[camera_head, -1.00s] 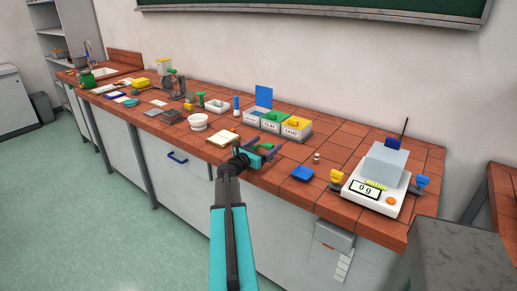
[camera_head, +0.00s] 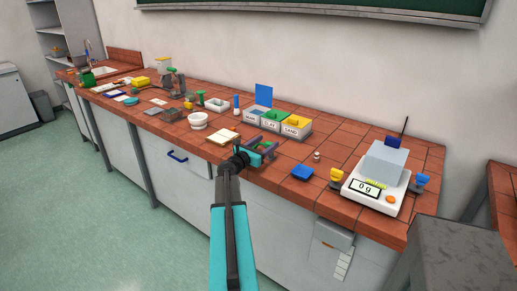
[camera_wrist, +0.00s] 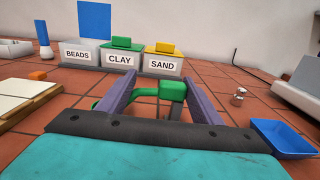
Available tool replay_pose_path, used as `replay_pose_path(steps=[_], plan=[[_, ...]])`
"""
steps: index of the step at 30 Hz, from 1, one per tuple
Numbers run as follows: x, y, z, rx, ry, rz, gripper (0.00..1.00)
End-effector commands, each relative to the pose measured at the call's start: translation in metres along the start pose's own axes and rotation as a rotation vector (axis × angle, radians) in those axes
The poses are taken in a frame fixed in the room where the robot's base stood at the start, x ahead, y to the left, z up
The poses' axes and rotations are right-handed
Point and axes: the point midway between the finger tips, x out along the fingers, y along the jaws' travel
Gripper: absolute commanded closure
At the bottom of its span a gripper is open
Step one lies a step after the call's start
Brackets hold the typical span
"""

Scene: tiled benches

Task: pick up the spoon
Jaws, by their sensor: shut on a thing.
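The spoon (camera_wrist: 172,90) is green, with a blocky part near the right finger and a thinner curved part reaching the left finger. My gripper (camera_wrist: 160,98) is shut on it, low over the tiled bench. Its purple fingers stand on either side, and part of the spoon's left end is hidden behind the left finger. In the head view my gripper (camera_head: 264,148) is at the bench's front half, before the labelled boxes. The spoon is too small and covered to make out clearly there.
Behind the gripper stand the BEADS box (camera_wrist: 80,54), CLAY box (camera_wrist: 121,59) and SAND box (camera_wrist: 162,65). A cream pad (camera_head: 223,136) lies to the left.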

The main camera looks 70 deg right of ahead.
Motion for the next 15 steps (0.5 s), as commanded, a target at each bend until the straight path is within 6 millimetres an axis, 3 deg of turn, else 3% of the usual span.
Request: replay_pose_path(steps=[15], plan=[[-0.0003, 0.0003, 0.008, -0.001, 0.0, 0.001, 0.62]])
